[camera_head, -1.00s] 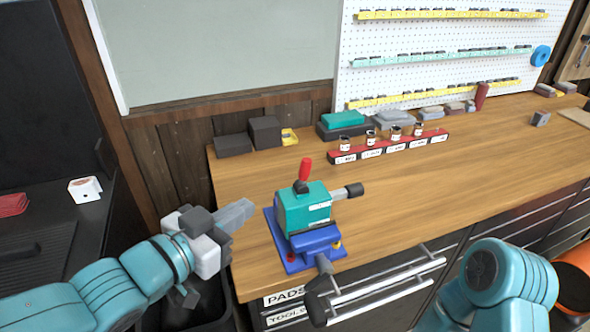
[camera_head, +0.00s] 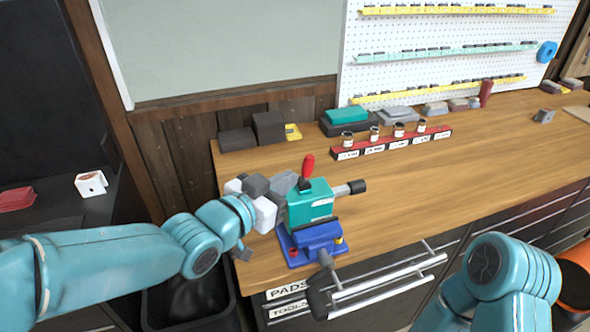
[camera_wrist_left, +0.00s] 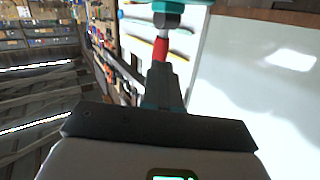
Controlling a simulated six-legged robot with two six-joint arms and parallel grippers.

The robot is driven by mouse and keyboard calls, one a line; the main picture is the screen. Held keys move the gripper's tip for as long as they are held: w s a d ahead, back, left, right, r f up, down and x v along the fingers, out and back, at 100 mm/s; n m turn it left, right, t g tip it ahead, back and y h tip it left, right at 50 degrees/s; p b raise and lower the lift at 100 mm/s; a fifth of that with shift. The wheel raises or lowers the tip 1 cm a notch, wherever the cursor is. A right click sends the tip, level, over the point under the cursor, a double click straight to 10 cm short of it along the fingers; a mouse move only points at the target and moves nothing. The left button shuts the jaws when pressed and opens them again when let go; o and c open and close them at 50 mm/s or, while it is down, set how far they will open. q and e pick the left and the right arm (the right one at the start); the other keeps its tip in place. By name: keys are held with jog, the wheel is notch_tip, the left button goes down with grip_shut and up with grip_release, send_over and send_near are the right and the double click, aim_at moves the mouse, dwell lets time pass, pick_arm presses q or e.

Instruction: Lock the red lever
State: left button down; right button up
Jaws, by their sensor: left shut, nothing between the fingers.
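The red lever (camera_head: 308,168) stands up from the top of a teal block (camera_head: 311,204) on a blue vise-like base (camera_head: 318,240) near the bench's front left edge. It also shows in the left wrist view (camera_wrist_left: 161,49), just beyond the fingertips. In the left wrist view the shut fingers (camera_wrist_left: 162,80) point at the red lever. My right gripper is out of view; only part of that arm shows at lower right.
The wooden bench (camera_head: 420,190) is clear to the right of the vise. A red rack (camera_head: 392,147) with several small jars stands at the back. A grey handle (camera_head: 350,188) sticks out right of the teal block. Drawer handles (camera_head: 388,280) project at the front.

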aim_at(305, 168)
pick_arm(q)
jog(key=shift+p+x, duration=0.35)
jog(key=shift+x, duration=0.8)
jog(key=shift+w+d, duration=0.3)
jog(key=shift+w, duration=0.15)
